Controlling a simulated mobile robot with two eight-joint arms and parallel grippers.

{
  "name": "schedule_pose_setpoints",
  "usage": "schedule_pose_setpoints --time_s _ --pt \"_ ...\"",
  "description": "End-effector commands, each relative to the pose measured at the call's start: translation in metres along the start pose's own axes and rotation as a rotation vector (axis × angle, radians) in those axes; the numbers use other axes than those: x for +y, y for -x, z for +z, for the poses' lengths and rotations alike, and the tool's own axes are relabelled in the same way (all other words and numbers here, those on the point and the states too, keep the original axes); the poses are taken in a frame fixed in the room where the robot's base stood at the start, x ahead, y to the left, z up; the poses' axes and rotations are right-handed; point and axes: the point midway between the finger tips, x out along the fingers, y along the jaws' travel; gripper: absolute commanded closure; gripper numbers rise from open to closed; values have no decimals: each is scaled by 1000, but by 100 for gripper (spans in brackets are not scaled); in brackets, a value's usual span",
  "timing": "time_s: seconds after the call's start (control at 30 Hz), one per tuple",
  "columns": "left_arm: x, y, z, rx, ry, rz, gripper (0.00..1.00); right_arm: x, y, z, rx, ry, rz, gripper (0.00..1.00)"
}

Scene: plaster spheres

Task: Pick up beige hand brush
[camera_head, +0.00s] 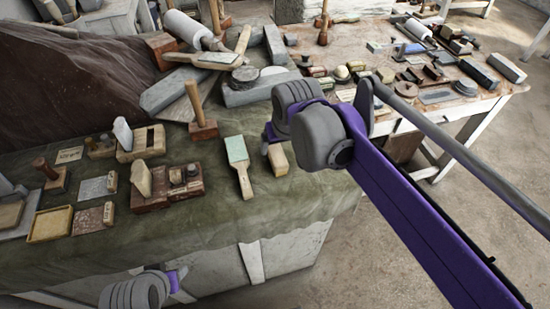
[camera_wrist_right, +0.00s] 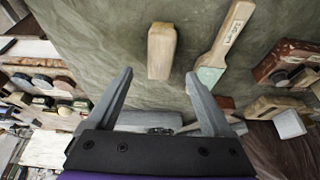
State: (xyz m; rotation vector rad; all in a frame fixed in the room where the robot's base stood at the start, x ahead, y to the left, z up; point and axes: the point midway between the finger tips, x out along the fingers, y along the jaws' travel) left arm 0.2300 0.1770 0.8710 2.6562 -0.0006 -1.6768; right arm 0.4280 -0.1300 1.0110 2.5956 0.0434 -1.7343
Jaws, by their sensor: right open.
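A beige block-like piece (camera_head: 278,160), seemingly the beige hand brush, lies on the green cloth near the front right of the covered table. It also shows in the right wrist view (camera_wrist_right: 162,52), just beyond and between the fingertips, not touching them. My right gripper (camera_wrist_right: 158,78) is open and empty, pointing at it; in the head view its hand partly hides the block's far end. Beside the block lies a flat tool with a green head and beige handle (camera_head: 239,166). Part of my left arm shows at the bottom of the head view; its fingers are not clear.
A wooden mallet (camera_head: 203,128) stands left of the green-headed tool. Several blocks and small brushes crowd the cloth's left side. Grey stone slabs (camera_head: 262,91) lie behind. A second table (camera_head: 492,98) full of tools stands at right. The cloth in front of the block is clear.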

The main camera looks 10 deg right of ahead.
Motion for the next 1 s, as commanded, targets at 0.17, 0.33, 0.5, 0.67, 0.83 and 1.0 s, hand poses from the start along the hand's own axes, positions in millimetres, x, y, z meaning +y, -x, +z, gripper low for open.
schedule_pose_setpoints --time_s 0.17,0.33,0.5,0.67,0.83,1.0 --pt "0 -2 1 -1 0 0 50 0 -18 0 0 0 0 15" --pt "0 -3 2 -1 0 0 50 -1 -36 2 0 0 0 15" --pt "0 -5 4 -2 0 0 50 -1 -61 3 0 0 0 15" --pt "0 -6 4 -2 0 0 50 -1 -71 4 0 0 0 15" --pt "0 -6 4 -2 0 0 50 -1 -71 3 0 0 0 15" --pt "0 -6 4 -2 0 0 50 -1 -71 3 0 0 0 42"
